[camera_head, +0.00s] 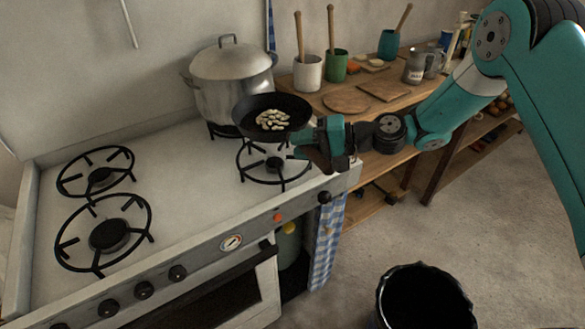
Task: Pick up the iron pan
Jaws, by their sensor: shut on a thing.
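The iron pan (250,104) is black and round, with several pale pieces of food (272,119) lying in it. It appears held above the front right burner (272,165) of the white stove. My gripper (308,140) is at the pan's right side, shut on the pan's handle. The handle is mostly hidden by my gripper. My arm reaches in from the right.
A large lidded metal pot (230,75) stands on the back right burner, close behind the pan. Two burners on the left (108,235) are empty. A wooden shelf (325,98) with utensil pots, boards and a metal jug is at right. A black bin (425,300) stands on the floor in front.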

